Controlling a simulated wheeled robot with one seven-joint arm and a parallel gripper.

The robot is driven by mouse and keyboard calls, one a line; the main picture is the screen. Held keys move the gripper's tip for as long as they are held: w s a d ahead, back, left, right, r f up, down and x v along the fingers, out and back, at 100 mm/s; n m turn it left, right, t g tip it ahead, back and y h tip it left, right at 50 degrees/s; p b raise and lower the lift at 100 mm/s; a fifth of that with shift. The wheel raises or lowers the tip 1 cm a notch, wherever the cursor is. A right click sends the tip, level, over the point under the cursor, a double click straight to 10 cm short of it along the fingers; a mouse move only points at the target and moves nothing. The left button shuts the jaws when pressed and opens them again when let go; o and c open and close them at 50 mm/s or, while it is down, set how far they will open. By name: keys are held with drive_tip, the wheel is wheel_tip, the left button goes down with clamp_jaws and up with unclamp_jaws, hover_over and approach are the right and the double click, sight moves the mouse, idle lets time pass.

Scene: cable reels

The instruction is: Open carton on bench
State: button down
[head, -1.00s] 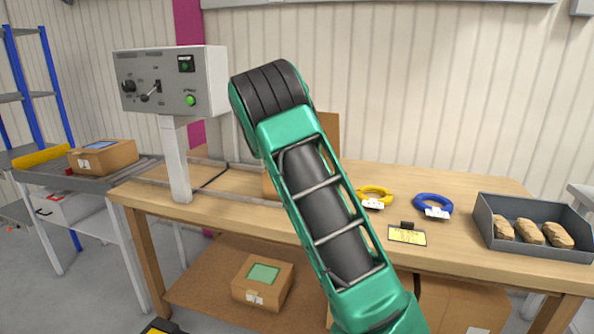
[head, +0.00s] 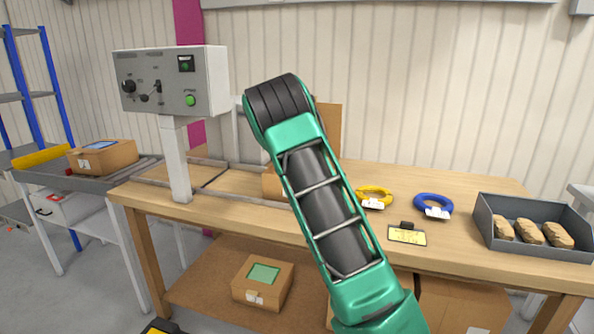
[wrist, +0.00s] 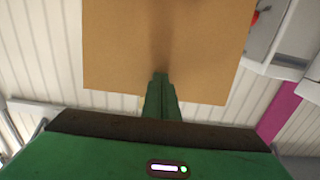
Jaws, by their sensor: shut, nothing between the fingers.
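The carton (head: 270,186) stands on the bench (head: 470,185), mostly hidden behind my arm in the head view. A brown cardboard flap (head: 329,128) stands up beside my arm, above the bench top. In the wrist view a flat cardboard panel (wrist: 205,45) fills the upper middle. My gripper (wrist: 160,76) is shut and empty, its green fingers in front of the lower part of this panel. I cannot tell whether the fingertips touch it. In the head view my gripper is hidden behind my arm.
A control box on a post (head: 175,85) stands left of the carton. To the right lie a yellow cable ring (head: 376,193), a blue cable ring (head: 433,203), a small yellow-faced device (head: 406,235) and a grey tray (head: 490,222) with brown items. Another carton (head: 105,157) sits on the left conveyor.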

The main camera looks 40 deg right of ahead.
drive_tip(key=shift+w+d+r, duration=0.2)
drive_tip(key=shift+w+d, duration=0.2)
drive_tip(key=shift+d, duration=0.1)
drive_tip(key=shift+w+d+r, duration=0.2)
drive_tip(key=shift+w+d, duration=0.2)
drive_tip(key=shift+d, duration=0.1)
drive_tip(key=x, duration=0.3)
drive_tip(key=shift+w+d+f, duration=0.1)
drive_tip(key=shift+w+d, duration=0.1)
drive_tip(key=r+v, duration=0.3)
drive_tip(key=v, duration=0.9)
idle(0.5)
drive_tip(key=shift+s, duration=0.1)
